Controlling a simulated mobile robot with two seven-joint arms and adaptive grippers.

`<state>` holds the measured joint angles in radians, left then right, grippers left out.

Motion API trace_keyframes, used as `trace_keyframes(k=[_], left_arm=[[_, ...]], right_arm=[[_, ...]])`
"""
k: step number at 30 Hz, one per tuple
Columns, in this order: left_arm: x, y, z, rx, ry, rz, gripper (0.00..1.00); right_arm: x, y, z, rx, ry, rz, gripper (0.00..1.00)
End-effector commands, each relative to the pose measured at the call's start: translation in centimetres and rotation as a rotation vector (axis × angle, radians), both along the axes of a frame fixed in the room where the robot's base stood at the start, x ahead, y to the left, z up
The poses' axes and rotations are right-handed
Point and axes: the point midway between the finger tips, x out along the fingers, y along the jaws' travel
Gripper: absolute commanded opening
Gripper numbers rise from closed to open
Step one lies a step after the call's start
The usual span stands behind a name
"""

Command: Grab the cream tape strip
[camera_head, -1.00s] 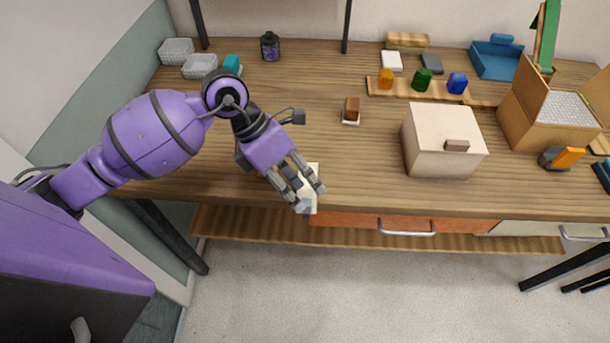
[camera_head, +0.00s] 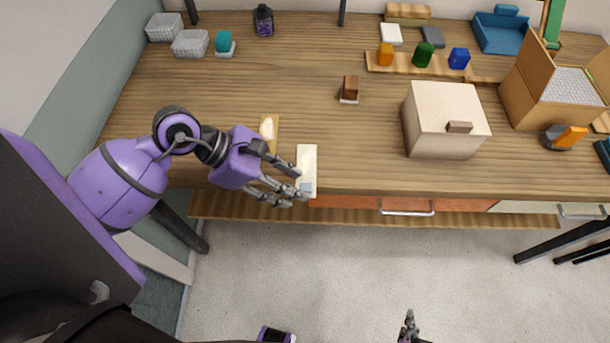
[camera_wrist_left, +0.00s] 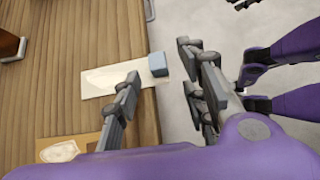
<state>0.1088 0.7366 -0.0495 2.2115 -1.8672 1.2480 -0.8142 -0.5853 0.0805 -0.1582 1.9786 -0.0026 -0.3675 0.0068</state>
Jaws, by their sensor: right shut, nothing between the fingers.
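The cream tape strip (camera_head: 307,160) lies flat on the wooden table, its near end at the front edge. A small blue-grey piece (camera_wrist_left: 157,64) sits at that end of the strip, which also shows in the left wrist view (camera_wrist_left: 105,80). My left gripper (camera_head: 295,184) is open, its fingers pointing right at the strip's near end. One finger is on the table side and the others are beyond the front edge. I cannot tell whether any finger touches the strip. My right gripper (camera_head: 409,328) is shut and empty, low in front of the table.
A tan card with a pale patch (camera_head: 268,127) lies left of the strip. A brown block (camera_head: 350,88) stands behind, and a cream box (camera_head: 442,120) stands to the right. A drawer with a handle (camera_head: 407,206) is under the front edge. Table space between strip and box is clear.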

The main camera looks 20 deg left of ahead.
Motion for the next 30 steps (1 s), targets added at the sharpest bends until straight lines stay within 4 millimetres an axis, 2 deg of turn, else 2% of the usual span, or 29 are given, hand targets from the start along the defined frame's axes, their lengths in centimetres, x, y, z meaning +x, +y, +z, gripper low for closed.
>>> trace_keyframes(k=[4,12,13,18,21,30], left_arm=[[0.5,-1.3,-1.1,-0.001,-0.001,0.001,0.39],[0.5,-1.5,-1.6,0.001,0.000,0.000,0.39],[0.5,-1.5,-1.6,0.001,0.000,0.000,0.38],[0.5,-1.5,-1.6,0.001,0.001,0.001,0.15],[0.5,-1.5,-1.6,0.001,0.001,0.001,0.06],[0.5,-1.5,-1.6,0.001,0.001,0.001,0.05]], right_arm=[[0.4,0.3,0.5,0.005,-0.008,0.004,0.00],[0.4,0.4,0.4,0.006,-0.004,0.008,0.00],[0.4,0.4,0.4,0.006,-0.004,0.008,0.00],[0.4,0.4,0.4,0.006,-0.004,0.008,0.00],[0.4,0.4,0.4,0.006,-0.005,0.008,0.00],[0.4,0.4,0.5,0.006,-0.007,0.008,0.00]])
